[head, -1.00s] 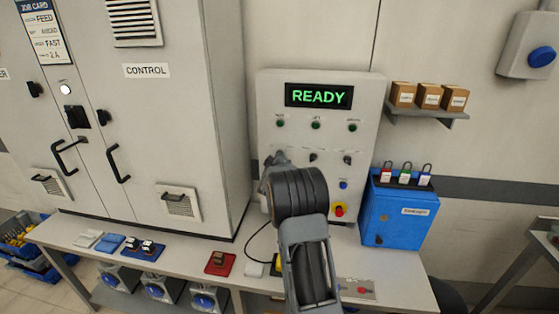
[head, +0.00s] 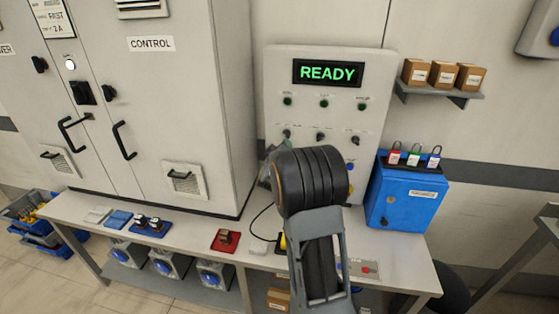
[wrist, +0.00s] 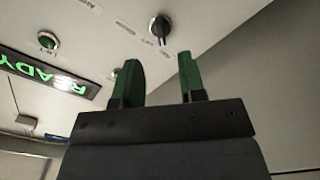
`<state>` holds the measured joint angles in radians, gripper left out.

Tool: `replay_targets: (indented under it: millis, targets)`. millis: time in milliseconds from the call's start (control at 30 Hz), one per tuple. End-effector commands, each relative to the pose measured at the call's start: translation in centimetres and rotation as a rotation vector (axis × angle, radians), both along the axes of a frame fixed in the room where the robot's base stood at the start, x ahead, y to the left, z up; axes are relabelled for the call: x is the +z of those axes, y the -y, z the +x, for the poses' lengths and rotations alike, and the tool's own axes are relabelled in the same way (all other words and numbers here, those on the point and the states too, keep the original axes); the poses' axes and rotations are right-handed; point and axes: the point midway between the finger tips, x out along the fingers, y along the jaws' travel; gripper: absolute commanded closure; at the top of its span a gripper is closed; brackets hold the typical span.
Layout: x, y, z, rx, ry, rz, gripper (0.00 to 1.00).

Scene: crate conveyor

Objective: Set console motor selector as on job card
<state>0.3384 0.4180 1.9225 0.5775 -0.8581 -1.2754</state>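The grey console (head: 385,75) stands on the bench against the wall, with a lit green READY display (head: 328,73). Below it are three green lamps and a row of dark selectors, including left (head: 287,133), middle (head: 320,137) and right (head: 355,140) ones. I cannot read which is the motor selector. The job card (head: 52,18) on the cabinet is cut off at the top; FAST and 2 A show. In the wrist view my gripper (wrist: 160,77) is open and empty, its green fingers apart from a black selector (wrist: 160,28) on the panel. My arm hides the gripper in the head view.
A blue lockbox (head: 405,200) with padlocks stands right of the console, below a shelf (head: 440,94) of small boxes. The tall control cabinet (head: 170,90) is at left. A red tray (head: 226,240) and other small items lie on the bench (head: 190,258).

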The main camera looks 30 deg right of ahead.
Motion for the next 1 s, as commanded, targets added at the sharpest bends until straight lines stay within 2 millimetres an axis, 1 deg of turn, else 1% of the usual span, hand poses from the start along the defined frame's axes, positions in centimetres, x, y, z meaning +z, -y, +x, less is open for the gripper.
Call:
replay_targets:
  millis: [33, 200, 400, 600, 1000]
  targets:
    - [-0.2, -0.8, -0.8, 0.003, 0.001, 0.001, 0.63]
    - [-0.1, -2.8, -2.8, 0.002, 0.001, 0.000, 0.63]
    - [0.0, -4.2, -4.3, 0.002, 0.001, -0.001, 0.63]
    - [0.0, -4.6, -4.8, 0.000, 0.000, 0.000, 0.63]
    - [0.0, -4.6, -4.8, 0.001, -0.001, 0.001, 0.63]
